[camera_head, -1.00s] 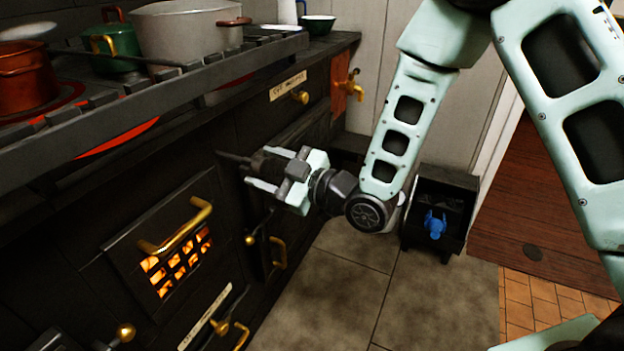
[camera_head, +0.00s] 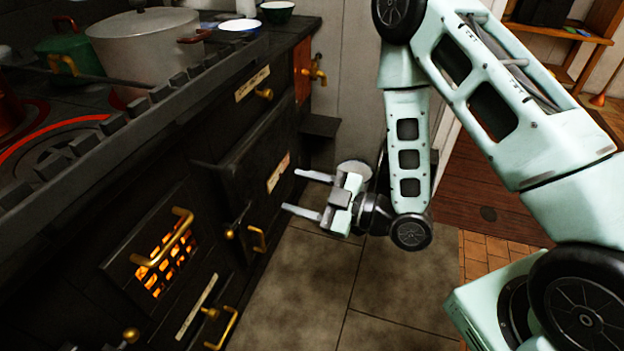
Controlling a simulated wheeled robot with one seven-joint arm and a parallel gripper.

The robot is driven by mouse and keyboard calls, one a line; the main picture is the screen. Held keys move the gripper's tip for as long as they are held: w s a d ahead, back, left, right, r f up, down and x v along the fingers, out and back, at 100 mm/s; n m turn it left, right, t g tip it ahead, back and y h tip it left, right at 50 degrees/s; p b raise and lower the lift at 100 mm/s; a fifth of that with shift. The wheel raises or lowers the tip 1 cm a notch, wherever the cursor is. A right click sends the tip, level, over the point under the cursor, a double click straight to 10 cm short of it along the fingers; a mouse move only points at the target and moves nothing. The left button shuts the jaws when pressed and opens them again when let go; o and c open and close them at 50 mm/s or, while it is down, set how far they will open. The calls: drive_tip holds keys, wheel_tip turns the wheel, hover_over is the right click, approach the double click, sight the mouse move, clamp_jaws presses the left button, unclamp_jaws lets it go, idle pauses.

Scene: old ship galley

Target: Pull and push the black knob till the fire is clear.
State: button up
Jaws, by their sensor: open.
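The black range (camera_head: 75,235) fills the left side. Orange fire glows through the slots of its grate (camera_head: 172,268), under a brass handle (camera_head: 165,238). A thin dark piece (camera_head: 212,167) juts from the range front above and right of the grate; it may be the black knob, but it is too dark to be sure. My gripper (camera_head: 292,191) is open and empty, its two pale fingers pointing left toward the range. It is apart from the dark piece, to its right, with a labelled dark door (camera_head: 262,160) beyond the fingers.
A large pot (camera_head: 145,45) and a green pot (camera_head: 65,58) stand on the hob. Brass handles and knobs stick out along the range front, with a brass tap (camera_head: 316,72) at the far end. Tiled floor (camera_head: 305,285) is clear below my gripper.

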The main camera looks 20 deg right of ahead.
drive_tip(key=shift+p+v, duration=0.4)
drive_tip(key=shift+v, duration=0.55)
drive_tip(key=shift+f, duration=0.2)
drive_tip(key=c, duration=0.8)
wheel_tip(320, 180, down, 3)
drive_tip(key=m, duration=0.3)
drive_tip(key=m+g+b, duration=0.1)
drive_tip(key=m, duration=0.3)
drive_tip(key=shift+s+d+f, duration=0.1)
drive_tip(key=shift+s+f, duration=0.05)
drive_tip(key=shift+s, duration=0.05)
clamp_jaws()
drive_tip(key=m+g+y+b, duration=0.1)
drive_tip(key=m+y+b, duration=0.1)
drive_tip(key=m, duration=1.3)
approach(228, 171)
drive_tip(key=w+a, duration=0.2)
drive_tip(key=w, duration=0.1)
drive_tip(key=w+a+f, duration=0.1)
drive_tip(key=shift+w+a, duration=0.1)
drive_tip(key=shift+w, duration=0.3)
